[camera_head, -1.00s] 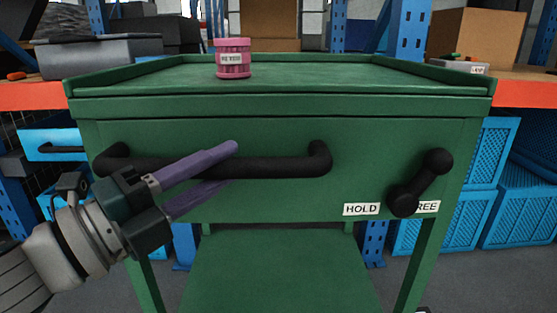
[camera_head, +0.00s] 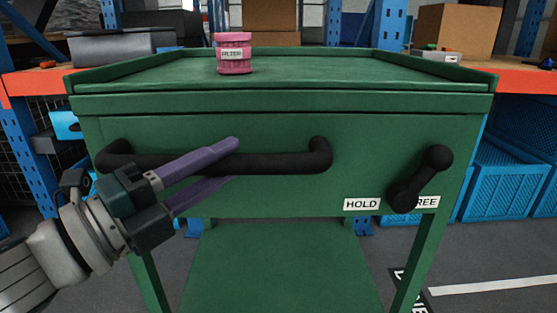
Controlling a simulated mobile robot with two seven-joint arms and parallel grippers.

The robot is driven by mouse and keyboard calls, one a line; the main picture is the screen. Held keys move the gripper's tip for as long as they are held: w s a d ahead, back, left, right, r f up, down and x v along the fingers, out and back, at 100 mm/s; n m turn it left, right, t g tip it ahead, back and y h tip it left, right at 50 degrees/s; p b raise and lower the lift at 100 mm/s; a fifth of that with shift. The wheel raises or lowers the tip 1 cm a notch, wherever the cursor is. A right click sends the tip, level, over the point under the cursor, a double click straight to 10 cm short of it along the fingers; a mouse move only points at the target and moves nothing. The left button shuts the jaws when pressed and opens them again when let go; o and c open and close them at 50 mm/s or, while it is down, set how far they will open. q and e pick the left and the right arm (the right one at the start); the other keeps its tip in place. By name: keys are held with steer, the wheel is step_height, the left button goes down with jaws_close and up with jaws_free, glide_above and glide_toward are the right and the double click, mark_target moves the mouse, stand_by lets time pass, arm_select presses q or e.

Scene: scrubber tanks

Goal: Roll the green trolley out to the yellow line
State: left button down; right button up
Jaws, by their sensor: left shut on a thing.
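The green trolley (camera_head: 285,104) stands square in front of me, with a lower shelf (camera_head: 280,270) and a raised rim around its top. A black bar handle (camera_head: 280,163) runs across its front. My left gripper (camera_head: 205,172) is shut on the handle, one purple finger above the bar and one below. A black lever (camera_head: 421,178) at the right front points up and right; its lower end lies between the HOLD label (camera_head: 361,204) and a partly covered label ending in "REE". A pink tub (camera_head: 233,53) stands on the trolley's top. The right gripper is not in view.
Orange-edged shelving with blue uprights (camera_head: 390,22) stands behind the trolley. Blue crates (camera_head: 510,180) sit under it at the right. A white floor line (camera_head: 495,284) and partly hidden floor lettering show at the lower right. No yellow line shows. Floor at right is clear.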

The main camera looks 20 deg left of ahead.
arm_select(q)
steer(key=c, duration=0.6)
jaws_free()
steer(key=shift+s, duration=0.1)
steer(key=p+v, duration=0.1)
steer(key=v, duration=0.8)
steer(key=shift+s+a, duration=0.2)
steer(key=shift+s, duration=0.15)
